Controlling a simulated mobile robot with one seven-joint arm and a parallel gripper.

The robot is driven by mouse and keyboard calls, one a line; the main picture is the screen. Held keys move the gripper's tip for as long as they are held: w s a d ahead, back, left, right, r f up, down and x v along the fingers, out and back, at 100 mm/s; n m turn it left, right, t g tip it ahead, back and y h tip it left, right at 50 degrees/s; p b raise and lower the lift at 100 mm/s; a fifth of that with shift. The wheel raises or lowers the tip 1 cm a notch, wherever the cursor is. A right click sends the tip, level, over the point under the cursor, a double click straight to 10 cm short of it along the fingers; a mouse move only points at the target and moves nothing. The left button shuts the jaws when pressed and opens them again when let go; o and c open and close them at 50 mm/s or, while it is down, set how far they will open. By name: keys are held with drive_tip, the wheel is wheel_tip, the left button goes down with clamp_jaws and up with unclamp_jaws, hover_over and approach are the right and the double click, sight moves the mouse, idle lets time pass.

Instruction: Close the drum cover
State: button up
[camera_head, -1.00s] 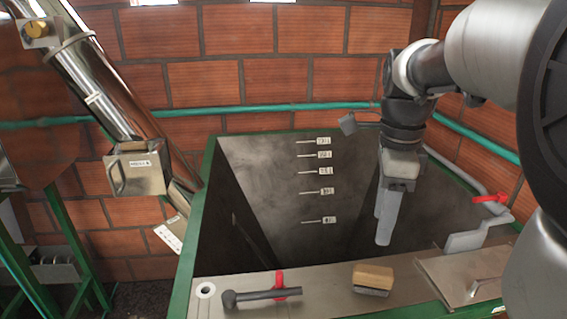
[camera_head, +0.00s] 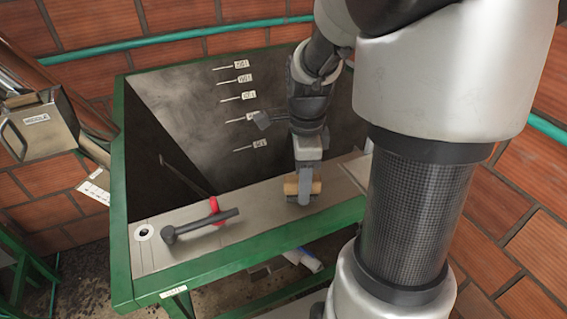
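No part is plainly marked as the drum cover. On the left, a metal box-like piece (camera_head: 42,125) with a handle and a label sits at the inclined pipe. I cannot tell whether it is the drum cover. My gripper (camera_head: 305,192) points down over the metal ledge at the front of the hopper, far to the right of that piece. Its fingers are seen nearly edge-on, so their opening does not show. They overlap a wooden brush (camera_head: 290,187) on the ledge and hide part of it. I cannot tell whether they touch it.
The hopper has a green frame (camera_head: 240,264) and a deep dark inside. On its ledge (camera_head: 255,222) lies a dark hammer-like tool (camera_head: 203,226) beside a red handle (camera_head: 215,208). My arm covers the right side. Brick walls and a teal pipe (camera_head: 190,36) stand behind.

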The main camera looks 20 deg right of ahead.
drive_tip(key=shift+f, duration=0.9)
drive_tip(key=shift+c, duration=0.4)
clamp_jaws()
drive_tip(key=shift+r, duration=0.1)
